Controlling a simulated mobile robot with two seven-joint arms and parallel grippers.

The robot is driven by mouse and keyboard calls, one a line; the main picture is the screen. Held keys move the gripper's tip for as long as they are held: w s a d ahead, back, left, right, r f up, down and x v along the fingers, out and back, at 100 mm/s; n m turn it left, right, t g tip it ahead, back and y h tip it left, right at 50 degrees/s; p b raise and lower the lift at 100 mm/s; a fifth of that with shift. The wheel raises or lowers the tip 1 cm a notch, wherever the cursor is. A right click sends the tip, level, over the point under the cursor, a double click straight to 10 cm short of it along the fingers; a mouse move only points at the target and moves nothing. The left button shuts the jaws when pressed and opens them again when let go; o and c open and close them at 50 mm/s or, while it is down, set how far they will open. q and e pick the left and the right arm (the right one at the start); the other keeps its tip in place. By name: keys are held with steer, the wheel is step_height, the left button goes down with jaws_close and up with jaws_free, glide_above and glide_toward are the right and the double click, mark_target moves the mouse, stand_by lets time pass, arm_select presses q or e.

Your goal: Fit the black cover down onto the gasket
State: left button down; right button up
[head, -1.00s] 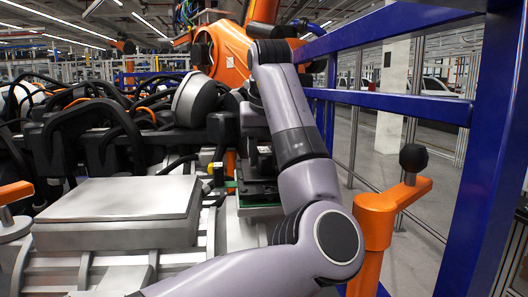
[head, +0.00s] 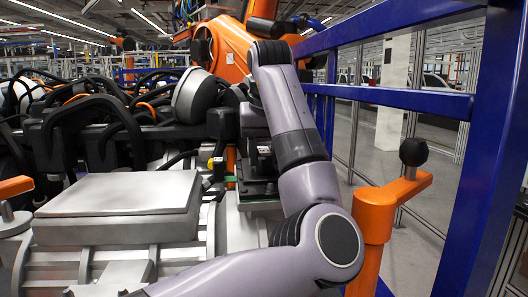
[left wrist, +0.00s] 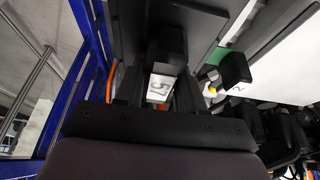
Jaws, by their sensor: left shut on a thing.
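My left gripper (head: 256,166) points down over the drive unit and is shut on the black cover (head: 262,187) by its raised middle block. In the left wrist view the cover's dark plate (left wrist: 205,35) spreads flat around the dark fingers. A white label reading 57 shows between the fingers. A green strip, probably the gasket (left wrist: 233,46), shows beside the cover's edge in the left wrist view. In the head view the cover sits low over a pale metal top. My forearm hides part of it, and I cannot tell whether it touches the gasket. My right gripper is not in view.
A raised silver box (head: 120,195) stands left of the cover. A small black connector (left wrist: 235,69) with a yellow part is close beside the cover. Black cables lie behind. An orange post with a black knob (head: 413,152) and a blue frame (head: 390,98) stand right.

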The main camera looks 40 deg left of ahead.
arm_select(q)
steer(key=c, duration=0.6)
jaws_free()
steer(key=shift+f, duration=0.15)
steer(key=shift+p+v, duration=0.35)
steer(key=shift+v, duration=3.3)
step_height(320, 180, up, 2)
steer(key=shift+r+p, duration=0.1)
steer(key=shift+p, duration=0.35)
steer(key=shift+r, duration=1.95)
